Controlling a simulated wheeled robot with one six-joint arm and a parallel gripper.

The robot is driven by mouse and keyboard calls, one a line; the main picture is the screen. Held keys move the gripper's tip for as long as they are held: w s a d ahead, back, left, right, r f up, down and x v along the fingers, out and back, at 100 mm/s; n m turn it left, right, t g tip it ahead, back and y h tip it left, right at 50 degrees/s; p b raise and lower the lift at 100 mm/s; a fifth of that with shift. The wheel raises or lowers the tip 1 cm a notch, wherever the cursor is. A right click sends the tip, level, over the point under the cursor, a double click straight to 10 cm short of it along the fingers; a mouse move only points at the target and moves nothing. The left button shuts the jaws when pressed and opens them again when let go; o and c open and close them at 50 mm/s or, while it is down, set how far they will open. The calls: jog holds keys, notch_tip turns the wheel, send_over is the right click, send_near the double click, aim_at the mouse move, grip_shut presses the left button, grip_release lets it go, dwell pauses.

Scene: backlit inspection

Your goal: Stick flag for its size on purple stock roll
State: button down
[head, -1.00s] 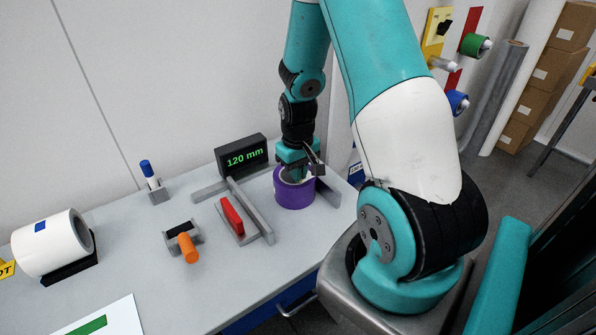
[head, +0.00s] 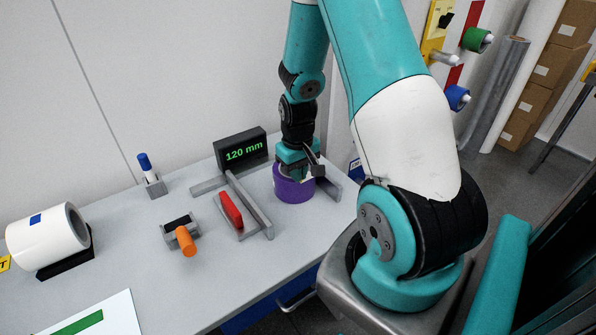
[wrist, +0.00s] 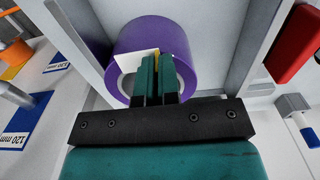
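The purple stock roll (head: 294,186) stands on end on the bench beside the grey gauge bars, and it also shows in the wrist view (wrist: 187,42). My gripper (head: 300,173) is right over the roll's top. In the wrist view my gripper's fingers (wrist: 156,62) are close together in front of the roll's open end. A thin yellow-edged piece, apparently the flag (wrist: 157,54), is pinched between them. A cream patch shows just left of the fingers. Whether the flag touches the roll is hidden. The display (head: 240,149) reads 120 mm.
A red-handled slider (head: 231,210) sits on the gauge left of the roll. An orange-handled tool (head: 185,240), a blue-capped marker (head: 148,168) and a white roll (head: 42,236) stand farther left. Blue 120 mm labels (wrist: 18,140) show at the wrist view's left. The front bench has clear room.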

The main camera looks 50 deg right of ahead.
dwell(0.4)
jog(key=c, duration=1.3)
grip_release()
jog(key=shift+o, duration=0.2)
notch_tip(320, 180, up, 18)
jog(key=shift+f, duration=0.25)
jog(key=s+a+r+n+t+y, duration=0.1)
jog(key=s+a+r+n, duration=0.15)
jog(key=a, duration=0.75)
jog(key=s+a+r+n+y, duration=0.1)
jog(key=a+r+n, duration=0.15)
jog(key=a, duration=0.75)
jog(key=s+a+r+n+g+y, duration=0.1)
jog(key=s+a+n, duration=0.3)
jog(key=s+a, duration=0.6)
jog(key=shift+s+a+n+y, duration=0.25)
jog(key=shift+a+n+y, duration=0.15)
jog(key=shift+y, duration=0.2)
